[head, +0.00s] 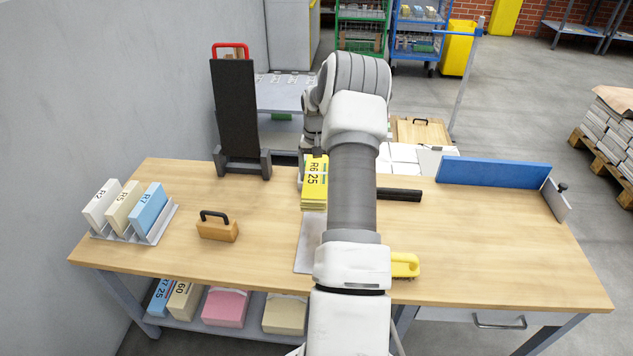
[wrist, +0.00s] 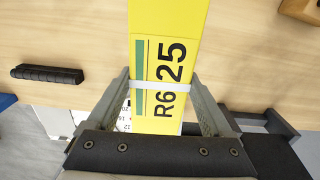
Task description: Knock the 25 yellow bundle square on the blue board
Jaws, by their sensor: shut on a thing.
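The yellow bundle (head: 314,182) is marked R6 25 and stands out left of my arm in the head view. It also fills the middle of the wrist view (wrist: 166,45), with a white strap around it. My gripper (wrist: 168,100) is shut on the bundle, one finger along each side. My arm hides most of the gripper in the head view. The blue board (head: 494,172) stands upright along the back right of the table, with a grey end plate (head: 555,200) at its right end. The bundle is well left of the board and apart from it.
The wooden table (head: 480,235) is clear at the front right. A black bar (head: 399,195) lies right of my arm. A wooden block with a handle (head: 218,230), a rack of cards (head: 160,222) and a tall black stand (head: 236,110) are at left. A yellow-handled tool (head: 405,265) is in front.

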